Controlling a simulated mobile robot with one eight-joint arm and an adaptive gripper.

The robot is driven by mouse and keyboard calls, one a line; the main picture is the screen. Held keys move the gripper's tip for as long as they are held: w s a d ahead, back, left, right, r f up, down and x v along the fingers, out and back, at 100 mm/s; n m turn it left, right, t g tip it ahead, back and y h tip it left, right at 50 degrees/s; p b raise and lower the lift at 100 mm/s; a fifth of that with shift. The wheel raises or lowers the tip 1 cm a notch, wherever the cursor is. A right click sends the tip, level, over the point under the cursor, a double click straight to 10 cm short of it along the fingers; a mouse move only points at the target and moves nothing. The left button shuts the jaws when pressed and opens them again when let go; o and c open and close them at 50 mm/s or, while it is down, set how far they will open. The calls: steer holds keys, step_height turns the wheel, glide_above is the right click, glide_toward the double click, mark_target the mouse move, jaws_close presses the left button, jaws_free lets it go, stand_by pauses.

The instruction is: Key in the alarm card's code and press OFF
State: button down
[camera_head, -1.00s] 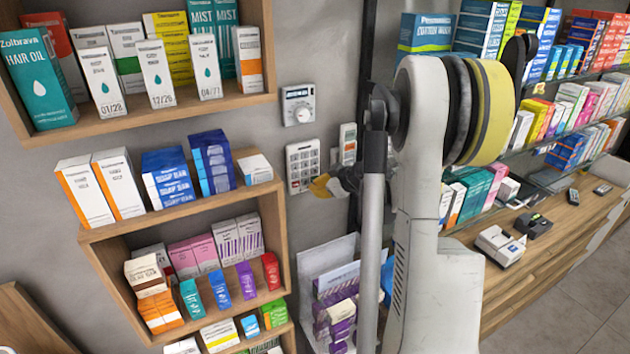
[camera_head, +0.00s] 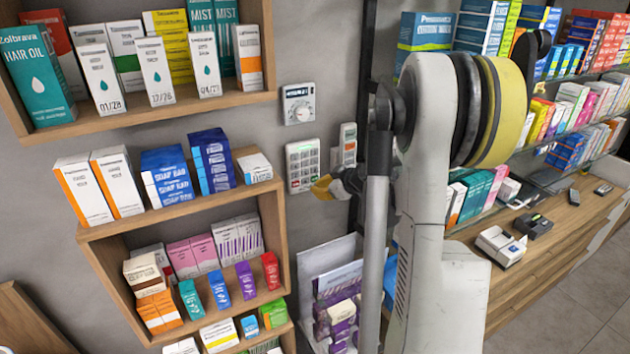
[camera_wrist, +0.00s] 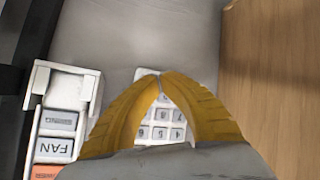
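The white keypad (camera_head: 302,160) is on the grey wall, right of the wooden shelves. My gripper (camera_head: 321,187) is at its lower right edge in the head view, with yellow fingers pointing left. In the wrist view, the two yellow fingers of my gripper (camera_wrist: 160,79) meet at their tips and hold nothing visible. The keypad's number keys (camera_wrist: 161,126) show between and behind the fingers, which hide part of them. I cannot tell whether the tips touch the keypad. I cannot make out an alarm card or the OFF key.
A white thermostat-like dial (camera_head: 298,104) is above the keypad. A remote (camera_head: 348,144) is on the wall to its right; its FAN button (camera_wrist: 54,150) shows in the wrist view. Wooden shelves (camera_head: 180,218) with boxes are at left. A wooden panel (camera_wrist: 270,90) borders the wrist view's right.

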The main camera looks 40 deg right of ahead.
steer(key=s, duration=0.2)
steer(key=s+a+b, duration=0.1)
steer(key=s, duration=0.2)
stand_by(0.5)
steer(key=shift+w, duration=0.1)
stand_by(0.6)
